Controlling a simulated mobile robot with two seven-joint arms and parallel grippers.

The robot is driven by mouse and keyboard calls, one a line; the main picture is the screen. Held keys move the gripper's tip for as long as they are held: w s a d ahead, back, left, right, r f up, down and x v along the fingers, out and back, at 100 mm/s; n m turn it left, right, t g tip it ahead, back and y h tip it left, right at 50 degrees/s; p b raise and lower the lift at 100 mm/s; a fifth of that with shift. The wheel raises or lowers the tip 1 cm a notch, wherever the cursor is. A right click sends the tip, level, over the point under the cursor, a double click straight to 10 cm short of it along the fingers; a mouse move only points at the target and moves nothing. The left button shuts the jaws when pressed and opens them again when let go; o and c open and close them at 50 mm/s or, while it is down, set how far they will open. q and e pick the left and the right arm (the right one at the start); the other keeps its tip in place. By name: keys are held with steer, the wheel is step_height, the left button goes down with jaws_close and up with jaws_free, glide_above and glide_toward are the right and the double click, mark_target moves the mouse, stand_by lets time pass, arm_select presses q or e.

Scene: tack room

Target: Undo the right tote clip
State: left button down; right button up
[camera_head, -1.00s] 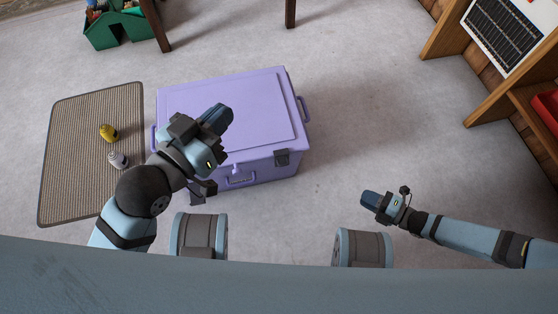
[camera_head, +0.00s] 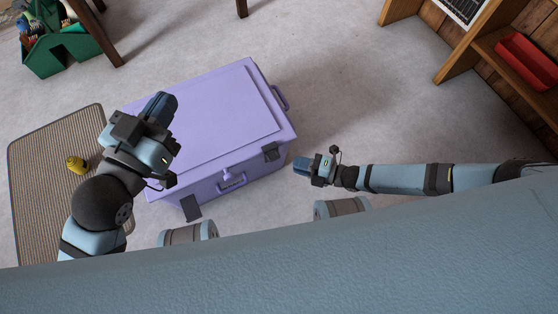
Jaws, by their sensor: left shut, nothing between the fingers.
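The lilac tote (camera_head: 238,108) stands on the floor with its lid down. The right tote clip (camera_head: 270,152), a dark piece, lies flat over the lid's front edge near the right corner. The left clip (camera_head: 191,208) hangs out and down from the front at the left. A latch and handle (camera_head: 231,182) sit mid-front. My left gripper (camera_head: 163,105) is shut and empty above the lid's left side, hiding part of it. My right gripper (camera_head: 301,165) is just right of the tote's front right corner, pointing towards the right clip, apart from it. Its finger gap is too small to judge.
A woven mat (camera_head: 35,160) with a yellow object (camera_head: 76,165) lies left of the tote. A green caddy (camera_head: 60,50) stands at the upper left. A wooden shelf (camera_head: 470,50) with a red bin (camera_head: 527,62) is at upper right. Floor right of the tote is clear.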

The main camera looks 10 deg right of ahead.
mark_target(272, 156)
arm_select(q)
steer(key=shift+w+a+r+m+t+h+b, duration=0.2)
steer(key=shift+w+a+m+t+h+b, duration=0.25)
steer(key=shift+m+b, duration=0.5)
arm_select(e)
steer(key=r+x, duration=0.1)
steer(key=x, duration=0.5)
steer(key=shift+w+a+f, duration=0.15)
steer(key=shift+a+f, duration=0.2)
steer(key=shift+f, duration=0.15)
arm_select(q)
steer(key=shift+y, duration=0.25)
arm_select(e)
jaws_close()
